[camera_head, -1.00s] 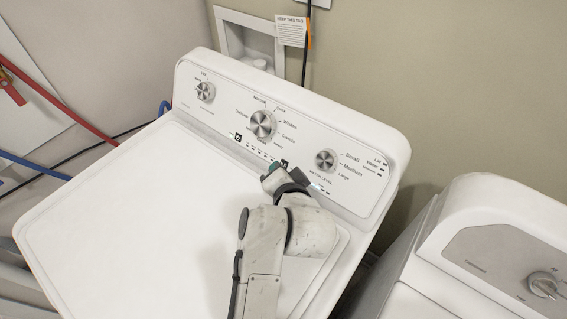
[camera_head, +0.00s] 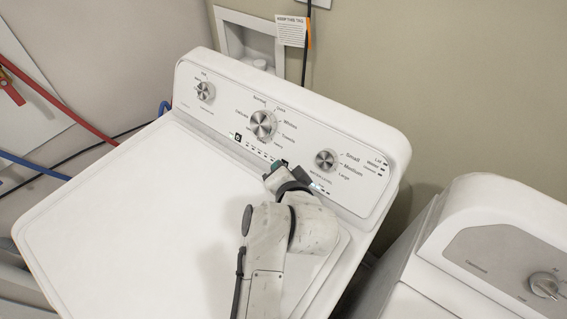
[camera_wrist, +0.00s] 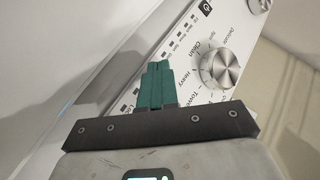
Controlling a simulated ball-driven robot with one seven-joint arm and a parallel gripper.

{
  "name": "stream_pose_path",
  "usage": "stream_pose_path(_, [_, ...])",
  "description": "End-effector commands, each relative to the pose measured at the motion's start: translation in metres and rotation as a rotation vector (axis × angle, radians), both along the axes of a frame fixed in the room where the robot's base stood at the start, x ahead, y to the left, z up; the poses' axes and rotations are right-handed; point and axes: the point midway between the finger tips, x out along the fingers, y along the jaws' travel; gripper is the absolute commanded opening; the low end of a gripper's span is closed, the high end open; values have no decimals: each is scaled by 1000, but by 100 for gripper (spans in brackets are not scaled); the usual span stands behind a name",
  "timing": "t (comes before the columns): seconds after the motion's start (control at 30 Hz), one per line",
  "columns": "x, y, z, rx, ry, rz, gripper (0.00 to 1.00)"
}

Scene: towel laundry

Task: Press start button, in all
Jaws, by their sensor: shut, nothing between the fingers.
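The white washer has a slanted control panel (camera_head: 222,103) along its back edge. My gripper (camera_head: 273,168) is at the panel's lower edge, below and right of the centre dial (camera_head: 263,125). A small dark button-like mark (camera_head: 284,162) shows just beside the fingertips, partly covered; I cannot tell whether they touch it. In the wrist view my gripper's green fingers (camera_wrist: 157,68) are shut together and empty. They point at the panel left of the dial (camera_wrist: 221,67) and hide the panel behind them. A black power-symbol button (camera_wrist: 206,12) shows at the top there; it also appears in the head view (camera_head: 237,137).
A left dial (camera_head: 205,91) and a right dial (camera_head: 326,161) flank the centre one. The washer lid (camera_head: 130,215) is clear. A second white machine (camera_head: 490,250) stands at the right. Red (camera_head: 60,100) and blue (camera_head: 35,165) hoses run at the left.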

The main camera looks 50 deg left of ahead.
Motion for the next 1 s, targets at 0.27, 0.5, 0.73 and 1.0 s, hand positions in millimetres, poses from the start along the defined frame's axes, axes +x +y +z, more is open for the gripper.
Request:
stream_pose_path(0.27, [1,0,0,0,-1,-1,0])
stream_pose_path(0.5, [-2,-1,2,-2,-2,0,0])
stream_pose_path(0.73, [-11,-3,7,-2,-2,2,0])
stream_pose_path(1.0, [-12,-4,6,0,0,0,0])
